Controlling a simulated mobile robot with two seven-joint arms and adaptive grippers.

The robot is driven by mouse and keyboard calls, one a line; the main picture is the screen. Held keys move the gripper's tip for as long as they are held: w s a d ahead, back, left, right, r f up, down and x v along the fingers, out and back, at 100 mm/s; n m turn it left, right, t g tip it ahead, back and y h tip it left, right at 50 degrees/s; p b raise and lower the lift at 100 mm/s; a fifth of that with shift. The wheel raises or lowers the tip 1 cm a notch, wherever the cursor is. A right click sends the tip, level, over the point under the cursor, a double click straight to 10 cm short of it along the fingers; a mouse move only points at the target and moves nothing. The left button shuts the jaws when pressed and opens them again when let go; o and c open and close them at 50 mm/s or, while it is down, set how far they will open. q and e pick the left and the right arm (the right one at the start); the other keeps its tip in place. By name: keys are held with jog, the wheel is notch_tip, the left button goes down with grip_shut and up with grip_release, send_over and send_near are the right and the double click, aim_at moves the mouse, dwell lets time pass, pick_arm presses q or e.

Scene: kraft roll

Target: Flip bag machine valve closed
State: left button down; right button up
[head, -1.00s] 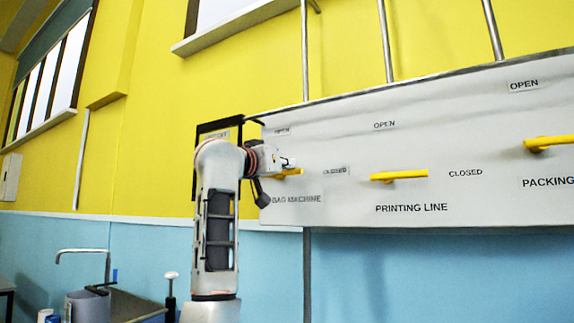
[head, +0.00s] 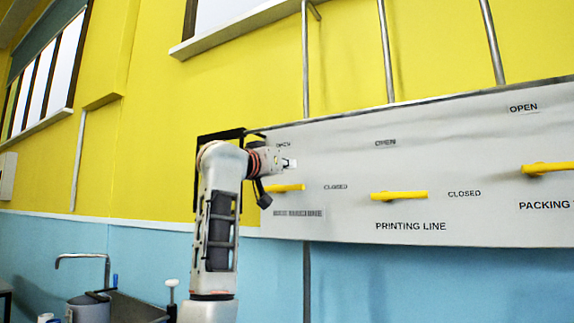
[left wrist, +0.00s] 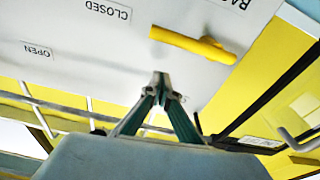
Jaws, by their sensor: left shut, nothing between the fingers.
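The bag machine valve is a yellow lever handle (head: 286,188) on the white panel, lying about level with its free end pointing right towards its CLOSED label (head: 336,187). Its OPEN label (head: 283,145) is higher up. In the left wrist view the yellow handle (left wrist: 192,45) shows just beyond my fingertips, with the CLOSED label (left wrist: 108,10) off its free end. My left gripper (head: 290,163) is just above the handle in the head view, shut and empty. Its closed fingertips (left wrist: 160,80) appear apart from the handle. My right gripper is not in view.
The printing line handle (head: 399,196) and the packing handle (head: 547,168) sit further right on the same panel (head: 450,220), both about level. A dark frame (head: 220,135) is on the wall left of the panel. A sink tap (head: 83,257) is at lower left.

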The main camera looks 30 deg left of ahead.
pick_arm(q)
jog(key=s+f+b, duration=0.1)
jog(key=s+b, duration=0.1)
jog(key=s, duration=0.6)
jog(key=shift+s+a+f+b, duration=0.25)
jog(key=shift+s+a+b, duration=0.05)
jog(key=shift+a+b, duration=0.05)
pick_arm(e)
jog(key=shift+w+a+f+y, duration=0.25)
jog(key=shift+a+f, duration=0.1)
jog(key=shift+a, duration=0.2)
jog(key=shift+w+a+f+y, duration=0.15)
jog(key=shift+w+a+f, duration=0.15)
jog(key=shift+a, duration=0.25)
